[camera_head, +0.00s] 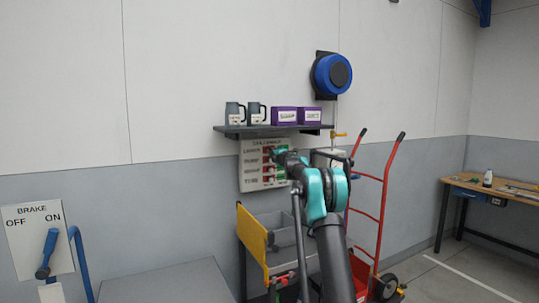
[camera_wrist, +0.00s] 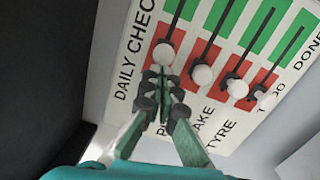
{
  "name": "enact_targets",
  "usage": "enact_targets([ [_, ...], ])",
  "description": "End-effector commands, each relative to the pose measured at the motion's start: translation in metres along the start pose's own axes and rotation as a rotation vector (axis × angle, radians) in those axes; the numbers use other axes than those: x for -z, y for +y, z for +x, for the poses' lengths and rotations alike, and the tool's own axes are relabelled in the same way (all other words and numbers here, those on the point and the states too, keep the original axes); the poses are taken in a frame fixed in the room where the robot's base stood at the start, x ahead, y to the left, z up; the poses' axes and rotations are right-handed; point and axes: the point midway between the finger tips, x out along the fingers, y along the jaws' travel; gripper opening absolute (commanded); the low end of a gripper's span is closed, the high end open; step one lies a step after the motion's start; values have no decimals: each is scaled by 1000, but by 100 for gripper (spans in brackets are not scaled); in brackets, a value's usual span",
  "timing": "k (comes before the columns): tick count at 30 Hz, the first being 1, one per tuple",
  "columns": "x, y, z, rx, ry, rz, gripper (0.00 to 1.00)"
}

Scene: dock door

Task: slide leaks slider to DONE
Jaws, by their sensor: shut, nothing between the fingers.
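The white daily checks board (camera_head: 249,181) hangs on the wall under the shelf. In the wrist view the board (camera_wrist: 136,52) appears turned, with slots running from red zones to green zones marked DONE. The leaks slider, a round white knob (camera_wrist: 163,54), is the leftmost one and sits in its red zone, away from the green. Its name label is hidden behind my fingers. My gripper (camera_wrist: 165,78) is shut and empty, its tips just below this knob; I cannot tell whether they touch it. In the head view my gripper (camera_head: 281,154) is in front of the board's upper right.
The other white knobs (camera_wrist: 202,76) also sit in red, close to the right. A dark shelf (camera_head: 230,130) with jugs and purple boxes juts out above the board. A yellow-sided cart (camera_head: 252,240) and a red hand truck (camera_head: 369,210) stand below and right.

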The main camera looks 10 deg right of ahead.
Motion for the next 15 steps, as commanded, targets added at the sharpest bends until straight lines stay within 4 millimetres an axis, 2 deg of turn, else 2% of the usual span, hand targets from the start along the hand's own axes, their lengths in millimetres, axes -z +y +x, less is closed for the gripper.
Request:
enact_targets([
  [6, -56, -9, 3, 1, -5, -1, 0],
  [10, -77, -12, 5, 1, -4, -1, 0],
  [15, -86, -13, 5, 0, -1, 0, 0],
])
